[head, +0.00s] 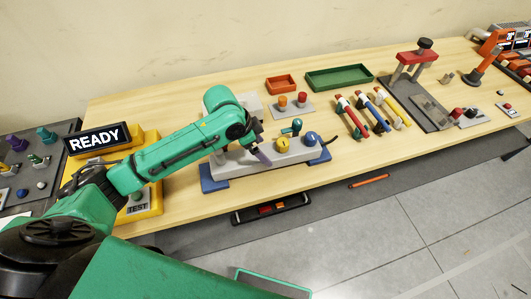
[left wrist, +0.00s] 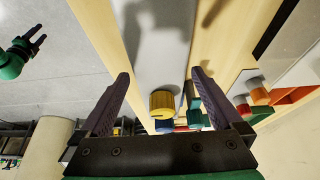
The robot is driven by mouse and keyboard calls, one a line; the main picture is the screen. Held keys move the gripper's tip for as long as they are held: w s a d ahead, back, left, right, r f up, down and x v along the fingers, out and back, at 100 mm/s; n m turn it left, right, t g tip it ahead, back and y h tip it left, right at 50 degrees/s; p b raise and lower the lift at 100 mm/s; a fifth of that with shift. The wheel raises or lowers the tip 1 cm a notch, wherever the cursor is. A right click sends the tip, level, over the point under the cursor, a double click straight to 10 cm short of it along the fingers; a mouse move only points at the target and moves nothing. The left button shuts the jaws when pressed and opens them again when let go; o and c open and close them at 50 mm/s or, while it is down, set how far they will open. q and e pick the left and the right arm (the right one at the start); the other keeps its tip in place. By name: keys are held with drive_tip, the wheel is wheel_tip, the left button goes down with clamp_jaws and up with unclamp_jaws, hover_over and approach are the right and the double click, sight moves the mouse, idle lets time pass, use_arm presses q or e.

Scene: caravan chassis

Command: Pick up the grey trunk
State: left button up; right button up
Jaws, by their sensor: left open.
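The grey trunk (head: 232,166) is a long light-grey bar lying on blue feet (head: 213,184) near the front of the table. A yellow knob (head: 282,145), a blue knob (head: 310,138) and a teal fitting (head: 293,127) are on or beside it. My left gripper (head: 262,156) is open and empty, pointing down over the bar's middle part. In the left wrist view the grey trunk (left wrist: 160,50) runs between the open left fingers (left wrist: 160,76), with the yellow knob (left wrist: 162,103) on it. My right gripper (left wrist: 33,42) shows far off, its fingers apart and empty.
A small orange bin (head: 281,84) and a green tray (head: 339,77) stand behind. Red, blue and yellow-handled tools (head: 366,112) lie to the right. A yellow box with a READY sign (head: 98,139) is at the left. The table front near the bar is clear.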

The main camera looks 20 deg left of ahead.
sight(265, 152)
use_arm(q)
drive_tip(key=x, duration=0.3)
drive_tip(key=shift+w+f+p, duration=0.1)
drive_tip(key=shift+p, duration=0.25)
drive_tip(key=shift+f, duration=0.2)
drive_tip(key=shift+d, duration=0.1)
drive_tip(key=c, duration=1.5)
use_arm(e)
drive_tip(key=shift+w+a+r, duration=0.2)
drive_tip(key=shift+w+r, duration=0.45)
drive_tip(key=shift+r, duration=0.05)
